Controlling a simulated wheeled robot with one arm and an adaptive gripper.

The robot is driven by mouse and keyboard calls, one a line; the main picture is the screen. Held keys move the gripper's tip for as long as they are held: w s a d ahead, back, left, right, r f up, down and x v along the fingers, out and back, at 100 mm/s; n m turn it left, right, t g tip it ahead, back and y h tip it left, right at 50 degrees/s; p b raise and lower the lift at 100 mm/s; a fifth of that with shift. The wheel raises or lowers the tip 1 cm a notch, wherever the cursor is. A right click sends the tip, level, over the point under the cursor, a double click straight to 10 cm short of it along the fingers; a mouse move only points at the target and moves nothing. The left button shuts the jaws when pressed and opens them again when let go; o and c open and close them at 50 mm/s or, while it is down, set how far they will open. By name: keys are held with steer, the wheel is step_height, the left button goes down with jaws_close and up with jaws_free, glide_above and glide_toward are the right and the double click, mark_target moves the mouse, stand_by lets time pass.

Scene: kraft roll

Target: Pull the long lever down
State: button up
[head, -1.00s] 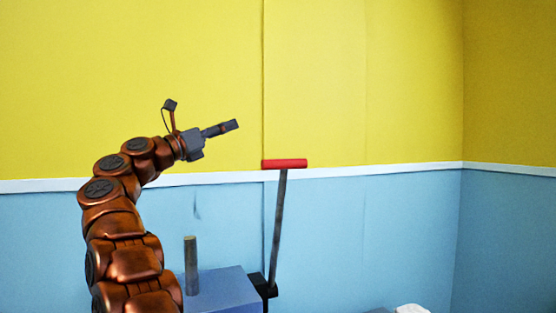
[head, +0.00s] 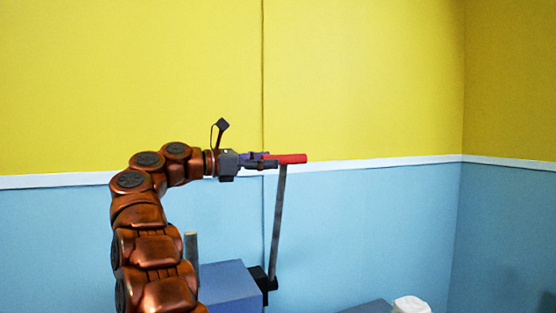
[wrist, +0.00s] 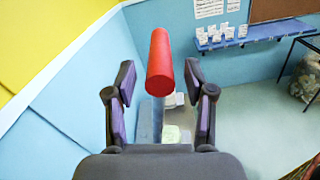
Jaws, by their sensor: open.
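The long lever is a grey bar (head: 278,225) with a red crosswise handle (head: 292,159) on top. It stands nearly upright from a black pivot on the side of a blue box. My gripper (head: 268,160) is level with the handle at its left end. In the wrist view the red handle (wrist: 160,65) lies between the two spread fingers of my gripper (wrist: 160,88), with a gap on each side. The fingers are open and do not appear to touch it. The handle's left end is partly hidden by the fingers in the head view.
The blue box (head: 230,284) stands below my arm, with a grey post (head: 191,250) at its left. A white object (head: 410,305) is low at the right. A blue shelf (wrist: 250,37) with small white items is far off in the wrist view. The wall is close behind the lever.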

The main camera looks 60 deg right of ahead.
steer(key=shift+x, duration=0.95)
steer(key=shift+p+x, duration=0.45)
steer(key=shift+x, duration=0.45)
jaws_close()
